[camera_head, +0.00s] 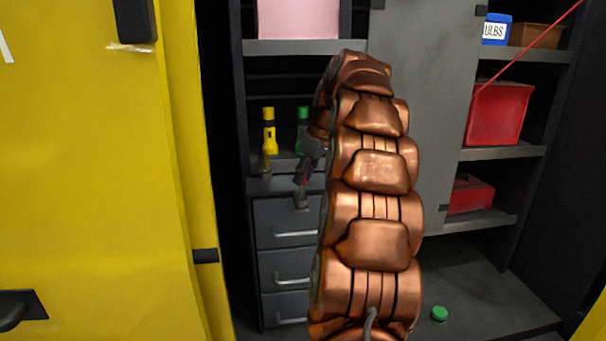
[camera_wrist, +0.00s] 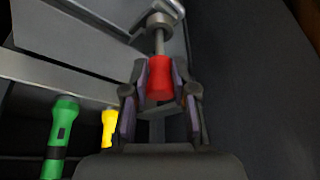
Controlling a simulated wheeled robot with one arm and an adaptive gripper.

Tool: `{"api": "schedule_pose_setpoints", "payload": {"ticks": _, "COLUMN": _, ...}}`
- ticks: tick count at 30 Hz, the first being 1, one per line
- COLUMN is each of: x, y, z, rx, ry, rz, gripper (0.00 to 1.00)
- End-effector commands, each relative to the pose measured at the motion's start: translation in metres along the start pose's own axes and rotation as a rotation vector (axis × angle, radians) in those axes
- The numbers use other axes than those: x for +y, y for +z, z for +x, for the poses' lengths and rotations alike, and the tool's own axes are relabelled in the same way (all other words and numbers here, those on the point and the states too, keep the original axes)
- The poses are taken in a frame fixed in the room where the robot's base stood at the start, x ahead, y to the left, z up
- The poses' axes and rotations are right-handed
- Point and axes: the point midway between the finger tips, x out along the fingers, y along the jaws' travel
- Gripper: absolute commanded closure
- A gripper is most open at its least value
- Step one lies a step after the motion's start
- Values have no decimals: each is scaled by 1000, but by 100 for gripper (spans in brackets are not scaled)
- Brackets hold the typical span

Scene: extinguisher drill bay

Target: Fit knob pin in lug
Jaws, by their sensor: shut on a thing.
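My gripper (camera_wrist: 160,82) is shut on a red knob (camera_wrist: 160,72), one finger on each side of it. A thin grey metal pin (camera_wrist: 159,42) runs out from the knob, away from the gripper. At the pin's far end is a grey round lug (camera_wrist: 160,20) by the drawer front. The pin's end meets the lug in the picture, but I cannot tell whether it is inside the hole. In the head view my gripper (camera_head: 305,175) is small and partly hidden by my arm, with the lug (camera_head: 301,200) just below it at the top drawer.
A yellow flashlight (camera_head: 269,135) and a green flashlight (camera_head: 302,116) stand on the shelf above the drawers (camera_head: 285,228). Red bins (camera_head: 497,113) are on the right shelves. A green cap (camera_head: 439,313) lies at the cabinet bottom. A yellow door (camera_head: 90,180) fills the left.

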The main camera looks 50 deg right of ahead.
Motion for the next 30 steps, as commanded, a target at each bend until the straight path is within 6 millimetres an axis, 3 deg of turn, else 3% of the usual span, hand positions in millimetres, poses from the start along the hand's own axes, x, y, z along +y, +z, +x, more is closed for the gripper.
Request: {"api": "schedule_pose_setpoints", "payload": {"ticks": 30, "x": 0, "y": 7, "z": 16, "rx": 0, "ry": 0, "rz": 0, "gripper": 100}}
